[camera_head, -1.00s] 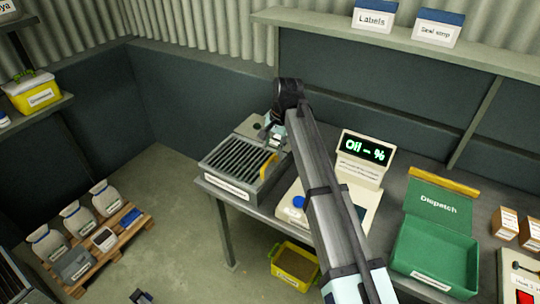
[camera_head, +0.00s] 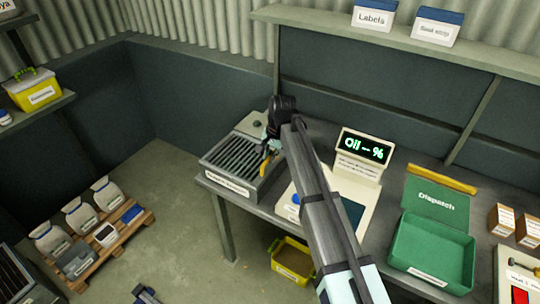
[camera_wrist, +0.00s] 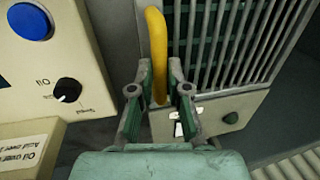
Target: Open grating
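The grating (camera_head: 232,158) is a panel of parallel bars on a grey box at the left end of the bench. It lies flat over the box and also shows in the wrist view (camera_wrist: 235,45). A curved yellow handle (camera_wrist: 157,45) stands at its edge; in the head view the handle (camera_head: 265,168) is partly hidden by my gripper. My gripper (camera_wrist: 160,75) has one finger on each side of the handle, and the fingertips look closed against it. The handle's lower end is partly hidden between the fingers.
A cream device with a blue button (camera_wrist: 30,21) and a black knob (camera_wrist: 68,90) stands close beside the grating box. The "Oil – %" display (camera_head: 363,147) and green Dispatch box (camera_head: 432,245) are farther right. A yellow bin (camera_head: 292,258) sits under the bench.

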